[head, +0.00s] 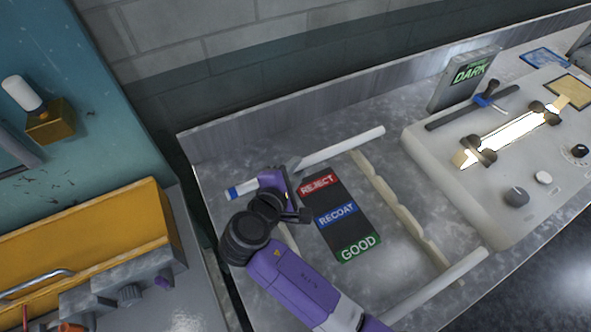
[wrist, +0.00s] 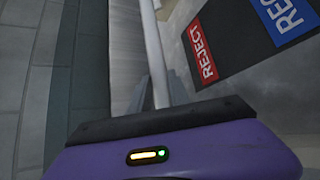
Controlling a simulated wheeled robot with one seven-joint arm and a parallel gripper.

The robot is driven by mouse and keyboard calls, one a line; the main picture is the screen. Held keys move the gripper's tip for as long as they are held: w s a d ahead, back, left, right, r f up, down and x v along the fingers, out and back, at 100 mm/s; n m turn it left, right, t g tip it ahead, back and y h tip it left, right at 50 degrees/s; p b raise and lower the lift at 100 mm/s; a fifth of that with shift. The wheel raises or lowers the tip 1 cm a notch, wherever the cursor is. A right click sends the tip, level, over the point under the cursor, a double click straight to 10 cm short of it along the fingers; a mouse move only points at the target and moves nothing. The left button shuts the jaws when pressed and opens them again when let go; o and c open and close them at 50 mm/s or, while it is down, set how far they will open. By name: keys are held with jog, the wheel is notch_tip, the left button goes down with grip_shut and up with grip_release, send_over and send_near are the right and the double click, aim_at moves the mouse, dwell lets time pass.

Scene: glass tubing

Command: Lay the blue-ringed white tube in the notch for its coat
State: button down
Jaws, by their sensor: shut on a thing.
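My gripper (head: 285,185) is shut on a white tube (head: 345,147) with a blue ring (head: 236,192) near its left end. The tube reaches right from the jaws, past the far end of the rack. In the wrist view the tube (wrist: 152,55) runs up and away between the two fingers (wrist: 158,95). A cream notched rail (head: 400,205) stands right of a dark board (head: 348,232) marked REJECT, RECOAT and GOOD. Another rail (head: 290,237) is mostly hidden by my arm. The held tube is beyond the REJECT label; its height above the rails is unclear.
Another white tube (head: 445,280) lies across the near end, by GOOD, partly behind my arm. A pale bench unit (head: 450,185) with a glowing tube (head: 512,133), knobs and a DARK display (head: 470,72) stands right. A low wall (head: 270,118) edges the back. A yellow box (head: 90,230) is at left.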

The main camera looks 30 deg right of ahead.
jog(key=shift+f, duration=0.35)
jog(key=shift+f, duration=0.6)
jog(key=c, duration=1.2)
grip_release()
jog(key=shift+s+a+f, duration=0.1)
jog(key=shift+f, duration=0.05)
jog(key=shift+c, duration=0.2)
jog(key=shift+r, duration=0.25)
jog(key=v, duration=0.4)
jog(key=b+v, duration=0.1)
jog(key=v, duration=0.3)
jog(key=r+v, duration=0.1)
jog(key=v, duration=0.3)
